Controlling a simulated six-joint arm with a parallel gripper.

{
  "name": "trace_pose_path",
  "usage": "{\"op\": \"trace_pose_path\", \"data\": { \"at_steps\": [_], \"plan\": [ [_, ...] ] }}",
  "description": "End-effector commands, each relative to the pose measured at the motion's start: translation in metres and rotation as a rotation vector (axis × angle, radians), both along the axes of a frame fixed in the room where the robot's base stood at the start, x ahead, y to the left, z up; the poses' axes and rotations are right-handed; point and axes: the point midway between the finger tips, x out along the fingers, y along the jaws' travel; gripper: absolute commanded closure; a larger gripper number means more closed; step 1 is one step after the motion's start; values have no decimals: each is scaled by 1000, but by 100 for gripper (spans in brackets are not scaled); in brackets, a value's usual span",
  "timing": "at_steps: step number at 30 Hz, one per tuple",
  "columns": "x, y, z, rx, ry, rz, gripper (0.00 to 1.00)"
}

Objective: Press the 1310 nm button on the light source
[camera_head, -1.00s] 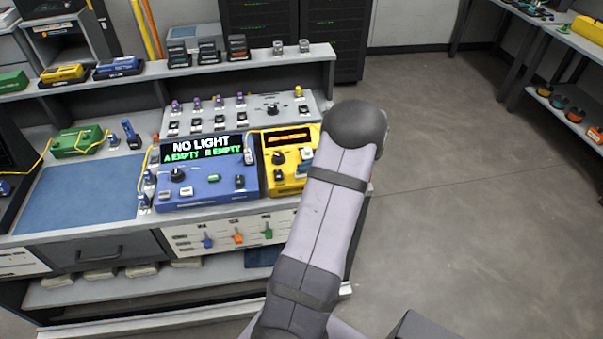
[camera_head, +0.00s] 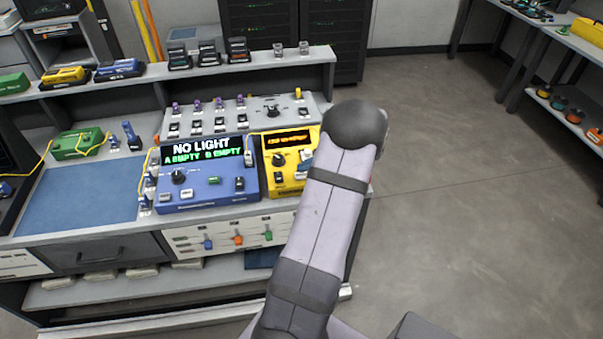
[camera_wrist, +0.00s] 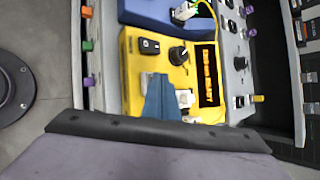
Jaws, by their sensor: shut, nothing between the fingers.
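The yellow light source (camera_head: 279,184) stands right of the blue power meter, partly covered by my arm. Its orange display text is too small to read. In the wrist view the light source (camera_wrist: 133,72) shows a black switch (camera_wrist: 149,46), a black knob (camera_wrist: 179,54), an orange display (camera_wrist: 207,74) and a pale button (camera_wrist: 185,98). My gripper (camera_wrist: 160,88) is shut and empty, its blue-grey fingers over the light source's panel, beside the pale button. The fingers hide part of the panel; I cannot tell whether they touch it, nor read button labels.
The blue power meter (camera_head: 207,193) reads NO LIGHT, A EMPTY, B EMPTY. A grey panel (camera_head: 250,110) with switches and a knob stands behind. A yellow cable runs near the meter. A blue mat (camera_head: 80,193) lies clear at left.

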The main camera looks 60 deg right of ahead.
Motion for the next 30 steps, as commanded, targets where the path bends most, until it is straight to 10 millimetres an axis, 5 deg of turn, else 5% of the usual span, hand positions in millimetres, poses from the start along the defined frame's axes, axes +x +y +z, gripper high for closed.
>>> {"op": "trace_pose_path", "data": {
  "at_steps": [17,30],
  "plan": [
    [0,0,9,-1,-1,-1,100],
    [0,0,46,-1,-1,-1,100]
  ]
}}
